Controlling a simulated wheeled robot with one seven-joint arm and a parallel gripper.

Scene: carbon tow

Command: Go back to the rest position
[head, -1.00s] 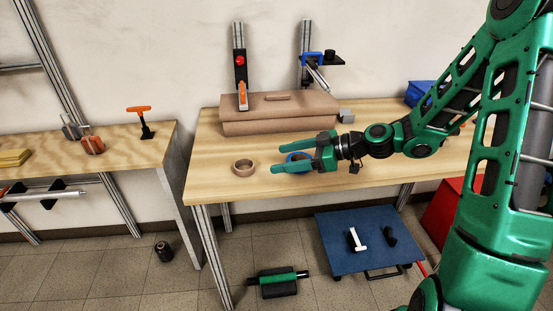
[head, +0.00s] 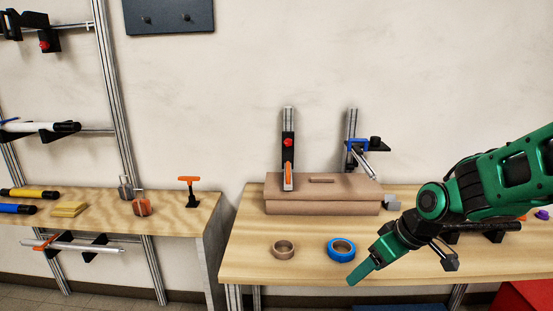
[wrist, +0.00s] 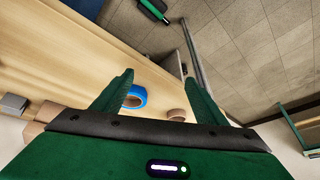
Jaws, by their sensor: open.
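My gripper (head: 372,262) is at the right of the head view, over the front part of the table and to the right of a blue tape ring. In the wrist view both fingers (wrist: 160,95) are spread apart with nothing held between them. The blue tape ring (head: 341,250) lies on the table; in the wrist view it shows beside the left finger (wrist: 136,97). A brown tape ring (head: 284,249) lies to its left on the table and also shows in the wrist view (wrist: 177,115).
The wooden table (head: 250,262) holds a brown box (head: 322,207) and two clamp stands behind it. A second bench (head: 180,222) at left carries an orange-handled tool (head: 189,188) and yellow pads (head: 69,209). A gap separates the two.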

